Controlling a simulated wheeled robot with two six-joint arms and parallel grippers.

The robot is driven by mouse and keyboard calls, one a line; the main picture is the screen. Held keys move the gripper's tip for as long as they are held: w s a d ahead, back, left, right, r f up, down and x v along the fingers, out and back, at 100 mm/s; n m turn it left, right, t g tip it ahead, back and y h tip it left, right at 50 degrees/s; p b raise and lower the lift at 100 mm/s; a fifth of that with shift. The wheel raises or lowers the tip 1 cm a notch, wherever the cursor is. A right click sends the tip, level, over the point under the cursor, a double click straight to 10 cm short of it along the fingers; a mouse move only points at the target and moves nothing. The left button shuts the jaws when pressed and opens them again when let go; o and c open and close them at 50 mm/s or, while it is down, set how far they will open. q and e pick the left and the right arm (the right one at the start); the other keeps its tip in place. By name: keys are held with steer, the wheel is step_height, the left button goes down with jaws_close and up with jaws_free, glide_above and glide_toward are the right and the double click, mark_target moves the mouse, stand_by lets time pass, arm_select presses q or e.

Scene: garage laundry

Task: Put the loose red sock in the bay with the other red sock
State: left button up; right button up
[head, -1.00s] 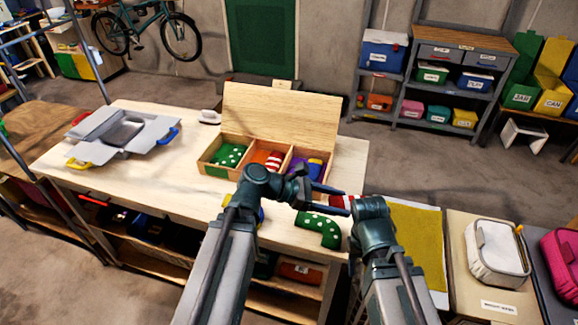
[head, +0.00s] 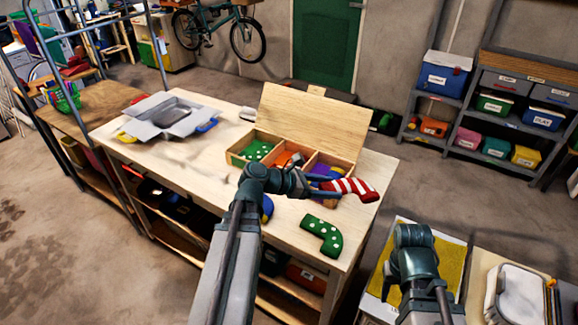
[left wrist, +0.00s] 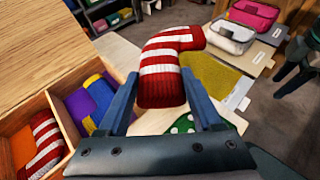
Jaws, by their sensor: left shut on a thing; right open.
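The loose red-and-white striped sock (head: 350,189) is held between the fingers of my left gripper (head: 322,184), which is shut on it. It appears raised above the table near the box's front right. In the left wrist view the sock (left wrist: 160,75) sticks out beyond the fingertips (left wrist: 160,98). The open wooden box (head: 335,168) has three bays. Its middle, orange-floored bay holds the other red striped sock (left wrist: 43,140), partly cut off in the left wrist view. My right gripper (head: 410,275) is open and empty, over the yellow mat, its fingers mostly hidden.
A green dotted sock (head: 323,235) lies on the table in front of the box. Another green dotted sock (head: 256,150) fills the left bay. A blue-and-yellow sock (left wrist: 95,97) lies in the purple right bay.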

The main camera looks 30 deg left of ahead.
arm_select(q)
steer(key=s+a+f+n+t+y+b, duration=0.15)
steer(key=a+n+y, duration=0.25)
steer(key=a, duration=1.2)
steer(key=s+a+n+t+y, duration=0.1)
steer(key=a+n+t+y, duration=0.3)
steer(key=a, duration=1.2)
steer(key=shift+n+g+y, duration=0.3)
steer(key=shift+g+y, duration=0.1)
steer(key=shift+g, duration=0.15)
steer(key=w+d, duration=0.2)
steer(key=w, duration=0.2)
steer(key=w+d+f+b, duration=0.1)
steer(key=w+d, duration=0.2)
steer(key=w, duration=0.2)
steer(key=w+d, duration=0.2)
steer(key=w, duration=0.2)
steer(key=shift+w+d+f, duration=0.25)
steer(key=shift+d, duration=0.05)
steer(key=f+b, duration=0.2)
steer(key=w+f+b, duration=0.1)
steer(key=b, duration=0.1)
steer(key=shift+d+f, duration=0.25)
steer(key=shift+f, duration=0.15)
steer(key=shift+f+b, duration=0.55)
steer(key=shift+b, duration=0.15)
steer(key=o, duration=1.4)
steer(key=shift+c, duration=0.2)
